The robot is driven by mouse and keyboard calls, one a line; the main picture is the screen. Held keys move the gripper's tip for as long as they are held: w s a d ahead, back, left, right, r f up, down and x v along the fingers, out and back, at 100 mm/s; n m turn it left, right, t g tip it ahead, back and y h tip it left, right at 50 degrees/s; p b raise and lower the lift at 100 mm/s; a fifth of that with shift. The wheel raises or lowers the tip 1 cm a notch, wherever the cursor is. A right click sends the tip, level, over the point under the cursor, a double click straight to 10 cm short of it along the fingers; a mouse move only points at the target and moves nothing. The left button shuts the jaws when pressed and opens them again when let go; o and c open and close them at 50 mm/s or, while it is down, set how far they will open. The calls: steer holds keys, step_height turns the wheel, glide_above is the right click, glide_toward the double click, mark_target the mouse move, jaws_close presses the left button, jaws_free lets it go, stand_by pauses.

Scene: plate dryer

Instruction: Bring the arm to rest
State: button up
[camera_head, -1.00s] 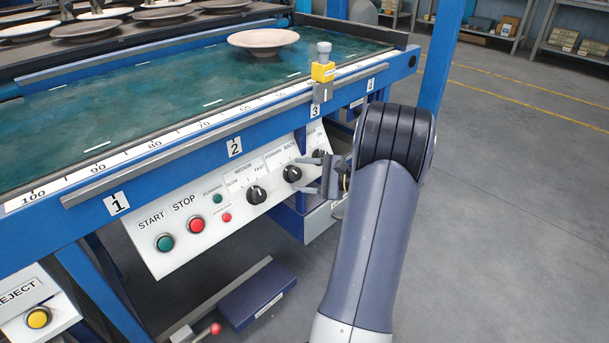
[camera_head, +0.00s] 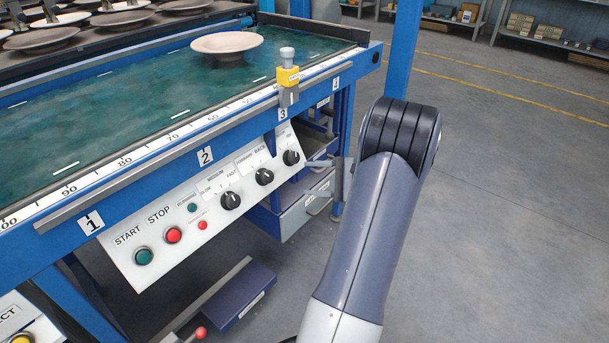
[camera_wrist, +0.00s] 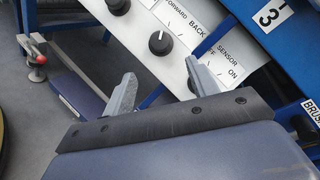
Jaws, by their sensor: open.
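My gripper (camera_head: 335,172) is at the right end of the control panel in the head view, partly hidden behind my arm. In the wrist view my gripper (camera_wrist: 160,90) shows two grey fingers spread apart with nothing between them. The control panel (camera_head: 190,222) lies beyond the fingers. Its rightmost black knob (camera_head: 291,157) is just left of my gripper in the head view. In the wrist view the forward/back knob (camera_wrist: 159,43) shows between and beyond the fingertips. I cannot tell the exact gap between fingers and panel.
A plate (camera_head: 227,46) lies on the green belt (camera_head: 110,115) above the panel. A yellow sensor block (camera_head: 288,77) sits on the rail. A blue pedal box (camera_head: 240,293) and a red-knobbed lever (camera_head: 201,333) are low down. The floor (camera_head: 500,200) at right is clear.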

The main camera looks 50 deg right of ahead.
mark_target(271, 176)
stand_by(0.3)
steer(key=b+x, duration=0.3)
steer(key=x, duration=0.7)
steer(key=shift+w+f, duration=0.1)
steer(key=shift+f, duration=0.05)
steer(key=shift+w+a+b, duration=0.15)
steer(key=shift+w+b, duration=0.15)
steer(key=shift+m, duration=0.3)
